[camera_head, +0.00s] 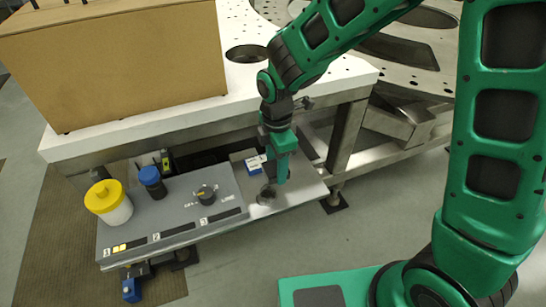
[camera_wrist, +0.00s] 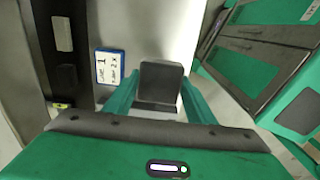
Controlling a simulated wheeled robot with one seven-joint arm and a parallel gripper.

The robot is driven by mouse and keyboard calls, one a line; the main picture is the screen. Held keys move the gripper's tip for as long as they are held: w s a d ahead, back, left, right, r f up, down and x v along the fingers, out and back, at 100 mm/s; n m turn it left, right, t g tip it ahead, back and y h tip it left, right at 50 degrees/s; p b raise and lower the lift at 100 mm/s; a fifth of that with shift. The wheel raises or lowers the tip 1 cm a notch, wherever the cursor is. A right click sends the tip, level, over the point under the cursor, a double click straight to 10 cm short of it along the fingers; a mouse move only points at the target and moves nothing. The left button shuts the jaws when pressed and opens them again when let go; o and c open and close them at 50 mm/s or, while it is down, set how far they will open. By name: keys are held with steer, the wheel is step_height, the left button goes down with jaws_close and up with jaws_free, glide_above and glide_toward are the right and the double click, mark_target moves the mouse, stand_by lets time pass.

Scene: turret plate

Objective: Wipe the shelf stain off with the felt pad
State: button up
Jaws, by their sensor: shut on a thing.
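My gripper (camera_head: 280,178) points down over the right part of the grey shelf (camera_head: 310,186). In the wrist view its two green fingers (camera_wrist: 160,98) are shut on a dark block, which I take as the felt pad (camera_wrist: 161,80). In the head view the pad is mostly hidden by the fingers. A dark, smudged stain (camera_head: 266,195) lies on the shelf just left of and in front of the fingertips. I cannot tell whether the pad touches the shelf. The stain is not clearly seen in the wrist view.
The white table edge (camera_head: 250,108) overhangs behind.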

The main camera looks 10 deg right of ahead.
glide_above(275, 191)
steer(key=shift+w+f, duration=0.1)
steer(key=shift+f, duration=2.75)
steer(key=shift+f, duration=1)
steer(key=shift+s+a, duration=0.35)
steer(key=shift+a, duration=0.85)
steer(key=shift+s+a, duration=0.35)
steer(key=shift+a, duration=0.9)
steer(key=shift+s+a, duration=0.35)
steer(key=shift+a, duration=0.85)
steer(key=shift+d+r, duration=0.1)
steer(key=shift+w+d, duration=0.25)
steer(key=shift+d, duration=0.65)
steer(key=shift+w+d, duration=0.25)
steer(key=shift+d, duration=0.6)
steer(key=shift+w+d, duration=0.25)
steer(key=shift+d, duration=0.6)
steer(key=shift+w+d, duration=0.25)
steer(key=shift+d, duration=0.6)
steer(key=shift+d+f, duration=0.15)
steer(key=shift+f, duration=0.05)
